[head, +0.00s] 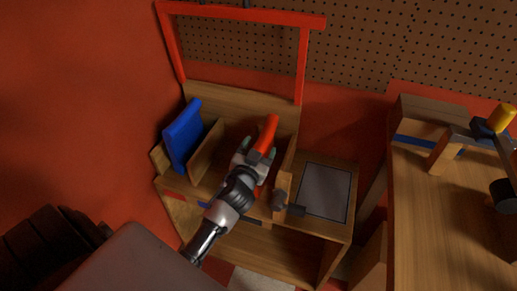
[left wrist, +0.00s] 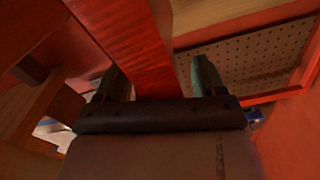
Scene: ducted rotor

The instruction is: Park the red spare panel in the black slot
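The red spare panel (head: 268,131) stands edge-on in the right part of the wooden rack (head: 240,97). My left gripper (head: 258,149) is around its near end. In the left wrist view the red panel (left wrist: 150,55) passes between the two fingers (left wrist: 160,82), with gaps showing on both sides, so the gripper looks open. A dark strip (head: 258,222) on the rack's front edge may mark the black slot; my arm partly covers this area. The panel's lower edge is hidden, so I cannot tell how deep it sits. My right gripper is not in view.
A blue panel (head: 183,137) leans in the rack's left slot, beside a wooden divider (head: 206,152). A red frame (head: 240,14) rises behind. A grey plate (head: 325,191) lies right of the rack. A wooden bench (head: 440,210) with a yellow-topped object (head: 501,118) stands farther right.

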